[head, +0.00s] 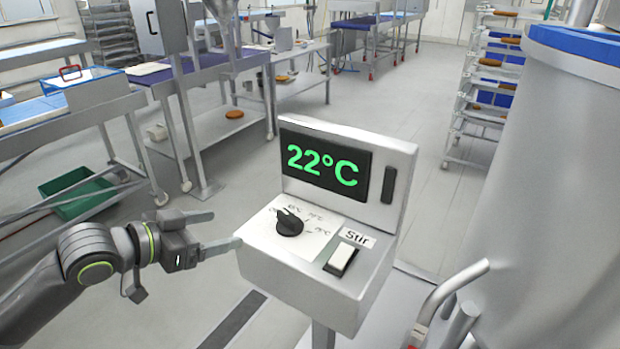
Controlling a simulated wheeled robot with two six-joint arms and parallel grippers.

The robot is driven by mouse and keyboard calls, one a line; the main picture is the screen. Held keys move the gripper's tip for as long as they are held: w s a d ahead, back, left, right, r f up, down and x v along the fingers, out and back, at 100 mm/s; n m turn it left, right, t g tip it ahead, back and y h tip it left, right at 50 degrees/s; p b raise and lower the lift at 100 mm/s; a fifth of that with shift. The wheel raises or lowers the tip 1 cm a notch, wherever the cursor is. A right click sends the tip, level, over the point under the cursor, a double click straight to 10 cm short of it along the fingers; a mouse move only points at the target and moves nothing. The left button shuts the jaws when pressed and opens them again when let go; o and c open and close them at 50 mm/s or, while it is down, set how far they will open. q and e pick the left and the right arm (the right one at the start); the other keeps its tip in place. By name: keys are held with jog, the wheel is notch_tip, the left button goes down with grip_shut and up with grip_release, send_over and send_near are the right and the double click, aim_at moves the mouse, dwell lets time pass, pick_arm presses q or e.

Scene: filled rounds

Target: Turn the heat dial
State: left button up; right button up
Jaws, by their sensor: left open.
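The heat dial (289,222) is a black knob on a white scale plate with temperature marks, on the top face of a grey control box (300,275). Its pointer tip is toward the upper left of the plate. A display (323,166) behind it reads 22°C in green. A white rocker switch (341,260) labelled "Stir" is to the right of the dial. My left gripper (226,230) is open and empty, left of the box, with its fingers pointing right toward the dial. The lower finger's tip is close to the box edge; I cannot tell if it touches. My right gripper is not in view.
A large steel vessel (545,190) stands close on the right, with a bent metal pipe (450,290) below it. A wheeled rack (490,90) with trays is behind. Tables and a green crate (85,193) are at the left. The floor behind the box is open.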

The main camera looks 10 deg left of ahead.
aim_at(285, 217)
pick_arm(q)
jog(key=shift+d+r, duration=0.4)
jog(key=shift+d, duration=0.1)
jog(key=p+x, duration=0.1)
jog(key=x, duration=1.5)
jog(key=shift+w+d+f, duration=0.15)
jog(key=shift+d+f, duration=0.1)
jog(key=shift+d, duration=0.15)
